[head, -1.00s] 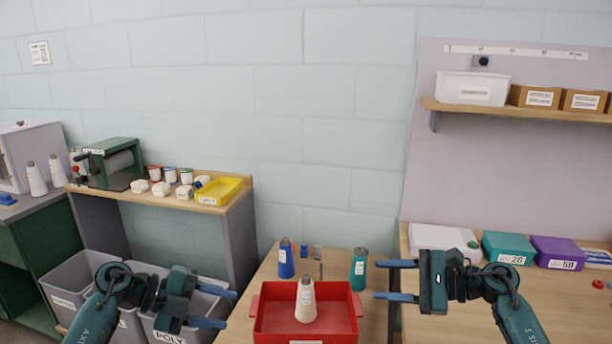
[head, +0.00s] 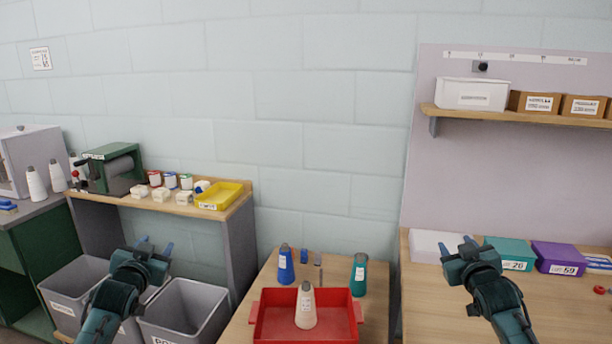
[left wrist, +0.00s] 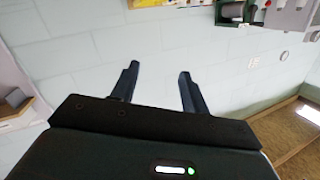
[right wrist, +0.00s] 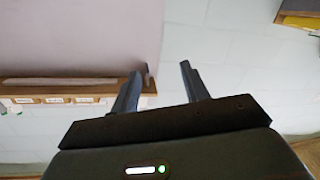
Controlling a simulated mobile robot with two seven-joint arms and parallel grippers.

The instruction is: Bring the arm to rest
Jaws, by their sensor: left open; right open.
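My left gripper (head: 154,247) is open and empty at the lower left of the head view, its fingers pointing up in front of the grey bins. Its spread fingers (left wrist: 155,88) also show in the left wrist view with nothing between them. My right gripper (head: 461,245) is open and empty at the lower right, in front of the right bench and its boxes. In the right wrist view its fingers (right wrist: 165,85) are apart with nothing between them.
A red tray (head: 262,318) with a white cone (head: 306,307) stands on the middle table, with a blue cone (head: 286,265) and a teal cone (head: 359,274) behind it. A teal box (head: 510,253) and a purple box (head: 558,257) lie on the right bench. A yellow tray (head: 237,187) sits on the left shelf.

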